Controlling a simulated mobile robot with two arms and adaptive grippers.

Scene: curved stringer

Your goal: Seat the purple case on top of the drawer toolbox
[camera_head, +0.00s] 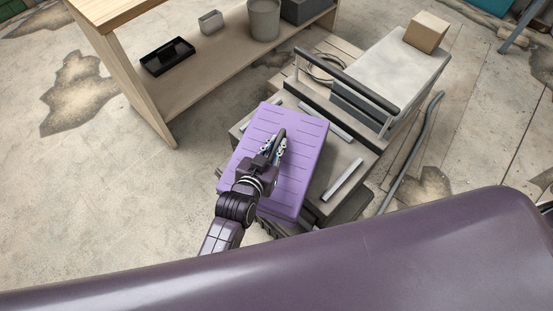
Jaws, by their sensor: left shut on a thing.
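The purple case (306,131) is a flat ribbed box that lies a little askew over the left part of the grey drawer toolbox (346,151). The toolbox top carries pale strips, and one strip (343,180) shows right of the case. My left gripper (279,142) is above the middle of the case and shut on its dark handle. The case's left edge overhangs the toolbox's left side in this view. I cannot tell whether the case touches the toolbox top or hovers above it. The case hides much of that top. My right gripper is not in view.
A grey box (398,64) with a dark bar handle (347,80) stands behind the toolbox, a cardboard box (426,32) on it. A wooden shelf bench (200,85) is at upper left. A dark curved tube (413,150) is at right. Floor at left is clear.

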